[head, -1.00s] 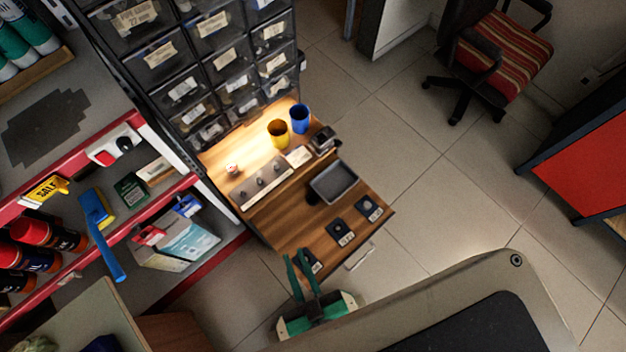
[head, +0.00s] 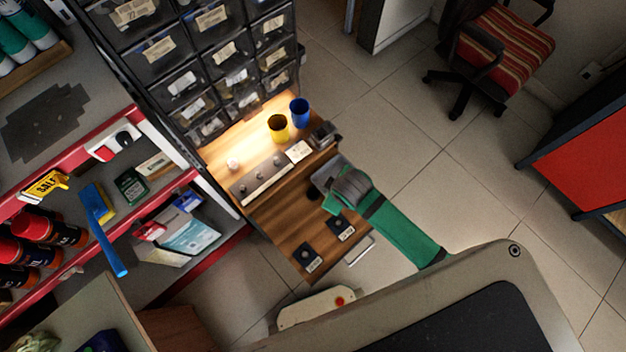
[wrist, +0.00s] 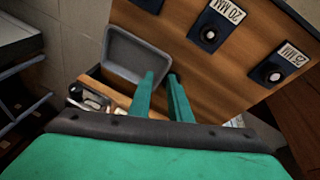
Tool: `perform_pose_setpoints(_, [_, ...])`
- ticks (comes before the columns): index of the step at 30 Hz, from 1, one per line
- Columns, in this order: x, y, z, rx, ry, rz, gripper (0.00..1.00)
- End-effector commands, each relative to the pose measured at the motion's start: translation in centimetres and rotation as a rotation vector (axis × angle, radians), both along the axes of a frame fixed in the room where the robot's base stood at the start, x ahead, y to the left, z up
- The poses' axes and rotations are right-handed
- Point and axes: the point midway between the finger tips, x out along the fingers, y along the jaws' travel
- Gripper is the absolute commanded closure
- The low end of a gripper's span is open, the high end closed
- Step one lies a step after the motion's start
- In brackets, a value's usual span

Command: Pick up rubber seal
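Dark ring-like pieces, which may be rubber seals, sit on black labelled pads on the wooden worktop. In the head view one pad (head: 307,256) is near the front corner and another pad (head: 341,228) is beside it. The wrist view shows a "20 MM" pad (wrist: 209,27) and a "25 MM" pad (wrist: 275,70), each with a dark round piece, and part of a third at the top edge. My green gripper (wrist: 161,74) is above the worktop, its fingertips by the grey tray (wrist: 142,60). The fingers are apart, with nothing visible between them. In the head view my arm hides one pad.
The grey tray also shows in the head view (head: 325,174), partly covered by my gripper. A yellow cup (head: 278,128), a blue cup (head: 299,112) and a dark strip with knobs (head: 262,180) stand behind. Drawer bins (head: 215,60) rise at the back. Open floor lies right.

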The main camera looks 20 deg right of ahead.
Motion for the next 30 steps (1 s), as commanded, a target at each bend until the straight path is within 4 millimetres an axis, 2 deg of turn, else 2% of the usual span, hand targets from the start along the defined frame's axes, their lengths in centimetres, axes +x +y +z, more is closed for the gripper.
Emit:
perform_pose_setpoints(1, [1.2,0.9,0.3,-0.003,0.039,0.025,0.83])
perform_pose_setpoints(6, [2.9,3.0,1.5,-0.013,0.181,0.088,0.83])
perform_pose_setpoints(10, [3.2,4.4,2.2,-0.013,0.263,0.128,0.83])
perform_pose_setpoints(15, [3.2,5.3,2.6,-0.011,0.32,0.154,0.83])
perform_pose_setpoints(19, [3.2,5.4,1.4,-0.011,0.331,0.159,0.83])
perform_pose_setpoints(24, [3.1,5.4,-1.2,-0.012,0.331,0.157,0.83])
perform_pose_setpoints(30, [3.2,5.4,-2.7,-0.013,0.327,0.158,0.83])
